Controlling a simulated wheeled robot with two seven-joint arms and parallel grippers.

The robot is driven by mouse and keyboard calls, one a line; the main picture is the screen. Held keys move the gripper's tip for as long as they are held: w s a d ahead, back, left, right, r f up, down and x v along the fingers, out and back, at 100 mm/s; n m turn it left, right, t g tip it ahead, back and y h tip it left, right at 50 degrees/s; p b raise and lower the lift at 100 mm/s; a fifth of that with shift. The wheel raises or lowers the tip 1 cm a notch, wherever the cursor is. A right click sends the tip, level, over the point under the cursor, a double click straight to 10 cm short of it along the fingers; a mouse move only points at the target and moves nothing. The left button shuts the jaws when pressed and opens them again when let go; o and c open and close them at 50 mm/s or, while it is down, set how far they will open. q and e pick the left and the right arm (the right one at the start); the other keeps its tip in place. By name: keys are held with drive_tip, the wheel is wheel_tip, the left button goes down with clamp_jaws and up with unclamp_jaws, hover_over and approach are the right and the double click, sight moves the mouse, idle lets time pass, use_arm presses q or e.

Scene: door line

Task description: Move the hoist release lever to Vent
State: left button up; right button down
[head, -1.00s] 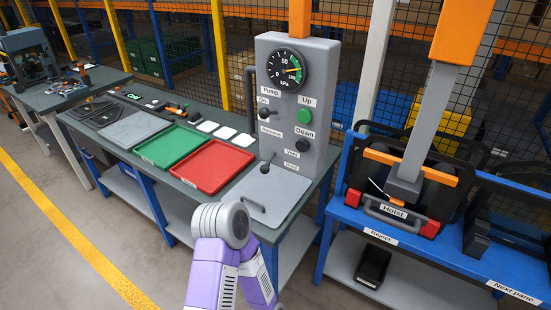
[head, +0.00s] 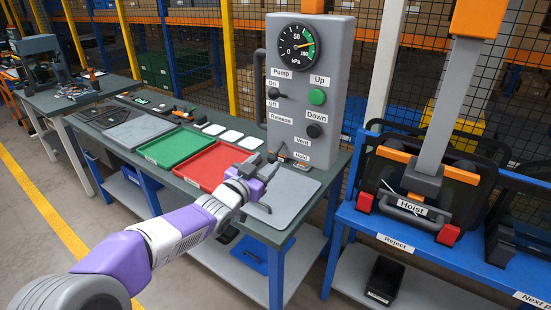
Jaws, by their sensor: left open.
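The grey control panel (head: 340,120) stands at the back of the bench. Its Release lever (head: 273,156) is small and dark, low on the panel's front, left of the Vent label (head: 303,142) and Hold label (head: 301,155). Its knob appears low, near the Hold level; my gripper is close below and partly crowds the view. My left gripper (head: 270,183), purple and grey, is open over the bench just in front of the panel's foot. I see nothing between its fingers and cannot tell whether it touches the lever. My right gripper is not in view.
The Pump lever (head: 273,94), green Up button (head: 317,97) and black Down button (head: 313,131) sit above the Release lever. Red (head: 215,165) and green (head: 178,148) trays lie left of my gripper. The hoist (head: 420,185) stands at right over a blue rack.

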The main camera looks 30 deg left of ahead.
sight(271, 158)
use_arm(q)
drive_tip(key=w, duration=0.6)
drive_tip(key=shift+w+f, duration=0.1)
drive_tip(key=shift+w, duration=0.2)
clamp_jaws()
